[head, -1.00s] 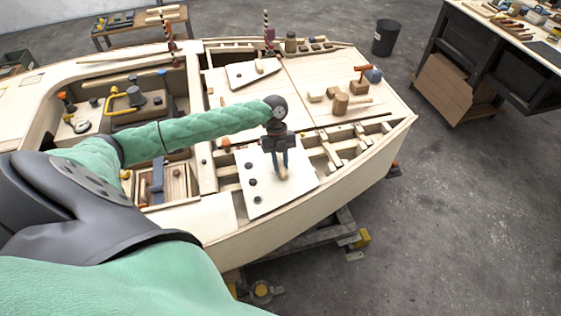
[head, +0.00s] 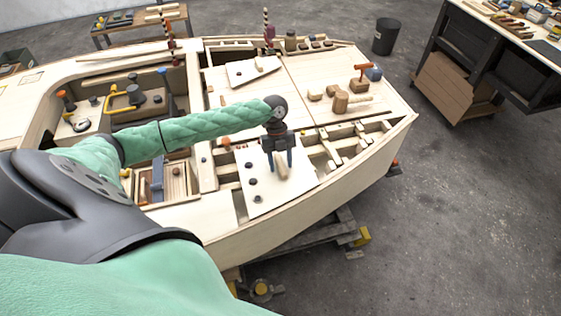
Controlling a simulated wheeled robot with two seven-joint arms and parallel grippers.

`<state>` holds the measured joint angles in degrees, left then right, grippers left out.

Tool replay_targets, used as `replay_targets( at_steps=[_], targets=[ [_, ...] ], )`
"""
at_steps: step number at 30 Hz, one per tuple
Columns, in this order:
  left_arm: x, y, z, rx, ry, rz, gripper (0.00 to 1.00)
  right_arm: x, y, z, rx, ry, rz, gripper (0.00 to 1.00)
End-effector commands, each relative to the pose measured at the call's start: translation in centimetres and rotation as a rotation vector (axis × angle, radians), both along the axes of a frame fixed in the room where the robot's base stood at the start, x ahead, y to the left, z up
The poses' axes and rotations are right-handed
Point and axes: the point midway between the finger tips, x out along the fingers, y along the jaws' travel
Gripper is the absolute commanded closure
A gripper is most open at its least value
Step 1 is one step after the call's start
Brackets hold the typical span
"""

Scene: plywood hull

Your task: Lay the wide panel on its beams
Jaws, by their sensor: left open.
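The wide panel (head: 275,193) is a pale flat board with dark round knobs along its left side and a wooden handle (head: 282,168) near its middle. It lies over the open beams (head: 325,152) on the near side of the hull. My left gripper (head: 279,168) is over the panel, its fingers pointing down and apart on either side of the handle. Whether the fingers touch the handle cannot be told. The beams under the panel are hidden; those to its right show. My right gripper is not in view.
Mallets and wooden blocks (head: 340,102) rest on the deck to the right. A smaller pale panel (head: 252,71) lies at the back. The cockpit with yellow-handled tools (head: 121,99) is at left. A workbench (head: 500,40) and a black bin (head: 386,37) stand beyond the hull.

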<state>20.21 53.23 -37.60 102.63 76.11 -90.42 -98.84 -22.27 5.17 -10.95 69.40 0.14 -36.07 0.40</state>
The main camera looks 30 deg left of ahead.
Motion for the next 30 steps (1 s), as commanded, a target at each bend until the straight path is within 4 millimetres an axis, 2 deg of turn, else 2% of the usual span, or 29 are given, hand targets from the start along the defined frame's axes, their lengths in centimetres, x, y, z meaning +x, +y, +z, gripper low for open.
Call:
replay_targets(
  at_steps=[6, 14, 24, 30],
  targets=[
    [0.1, 0.1, 0.2, 0.0, -0.001, 0.0, 0.53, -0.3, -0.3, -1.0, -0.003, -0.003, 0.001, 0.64],
    [0.6, 0.7, 1.9, 0.001, -0.002, -0.001, 0.53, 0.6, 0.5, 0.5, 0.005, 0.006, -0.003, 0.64],
    [1.7, 1.9, 5.8, 0.001, -0.002, 0.0, 0.53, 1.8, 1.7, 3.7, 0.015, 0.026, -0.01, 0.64],
    [2.0, 2.2, 7.1, -0.001, -0.001, -0.001, 0.53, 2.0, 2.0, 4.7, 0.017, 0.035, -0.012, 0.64]
  ],
)
